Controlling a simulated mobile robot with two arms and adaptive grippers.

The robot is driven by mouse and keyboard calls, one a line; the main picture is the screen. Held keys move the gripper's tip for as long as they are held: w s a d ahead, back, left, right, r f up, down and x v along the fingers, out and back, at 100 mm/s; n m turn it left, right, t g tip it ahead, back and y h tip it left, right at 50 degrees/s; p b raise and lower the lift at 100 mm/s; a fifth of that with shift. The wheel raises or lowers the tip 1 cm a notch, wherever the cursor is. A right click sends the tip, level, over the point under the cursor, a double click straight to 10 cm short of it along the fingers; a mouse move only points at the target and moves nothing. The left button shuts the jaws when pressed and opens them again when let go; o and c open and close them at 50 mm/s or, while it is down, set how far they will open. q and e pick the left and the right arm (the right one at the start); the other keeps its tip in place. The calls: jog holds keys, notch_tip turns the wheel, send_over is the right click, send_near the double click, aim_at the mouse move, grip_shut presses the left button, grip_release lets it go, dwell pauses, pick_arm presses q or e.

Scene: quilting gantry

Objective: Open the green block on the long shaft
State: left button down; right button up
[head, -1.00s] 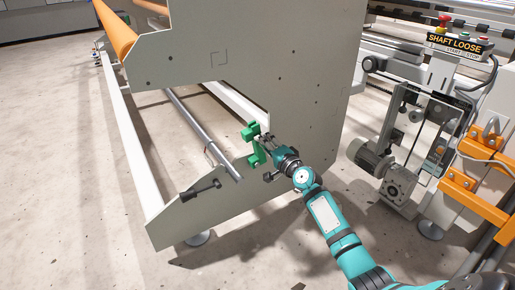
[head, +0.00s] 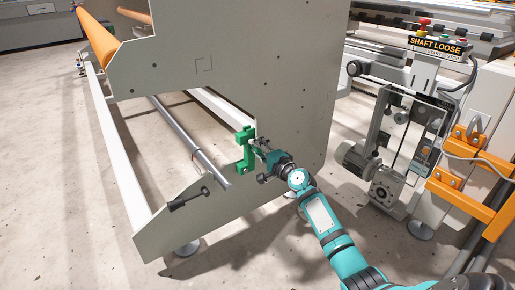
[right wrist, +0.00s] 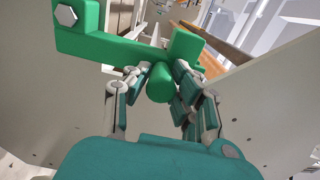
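The green block (head: 243,152) sits at the edge of the grey side plate, by the end of the long grey shaft (head: 190,140). In the right wrist view the green block (right wrist: 110,43) fills the top, with a bolt head at its left and a round green knob (right wrist: 160,83) pointing at me. My right gripper (head: 256,149) is at the block. In the wrist view its fingers (right wrist: 160,80) lie on both sides of the knob and appear closed against it. The block looks attached to the frame. My left gripper is out of view.
The large grey side plate (head: 225,62) stands just behind my right gripper. A black-handled lever (head: 188,199) sticks out at the lower plate. A motor unit (head: 385,180) and orange brackets (head: 460,190) stand at the right. The floor at the left is clear.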

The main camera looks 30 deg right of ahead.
jog(key=o, duration=0.4)
jog(key=shift+o, duration=0.2)
jog(key=s, duration=1.2)
jog(key=shift+d, duration=0.2)
